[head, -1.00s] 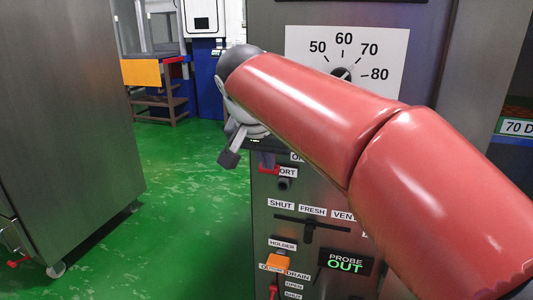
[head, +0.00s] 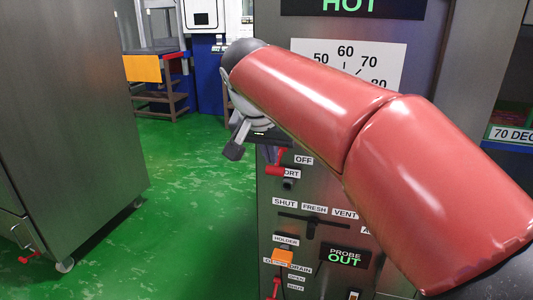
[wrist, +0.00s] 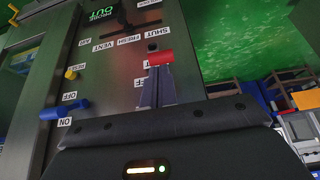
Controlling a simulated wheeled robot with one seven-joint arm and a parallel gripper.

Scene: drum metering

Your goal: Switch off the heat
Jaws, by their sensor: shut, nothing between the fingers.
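The machine's front panel (head: 325,226) carries a white OFF label (head: 303,160), with a small red part just left of it. A red handle (head: 275,171) sits below, beside a partly hidden PORT label. In the wrist view, a blue handle (wrist: 65,110) lies by an ON label (wrist: 64,121), and an OFF label (wrist: 140,82) is beside my fingers. I cannot tell for certain which control is the heat switch. My gripper (wrist: 158,74) is shut and empty, in front of the panel, its tips overlapping the red handle; contact is unclear. My arm hides part of the panel in the head view.
A display reads HOT (head: 350,5) above a dial plate (head: 372,58). A vent slider (head: 312,224), an orange holder part (head: 282,257) and a PROBE OUT display (head: 345,257) are lower. A grey cabinet (head: 65,120) stands left; green floor (head: 190,180) lies open between.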

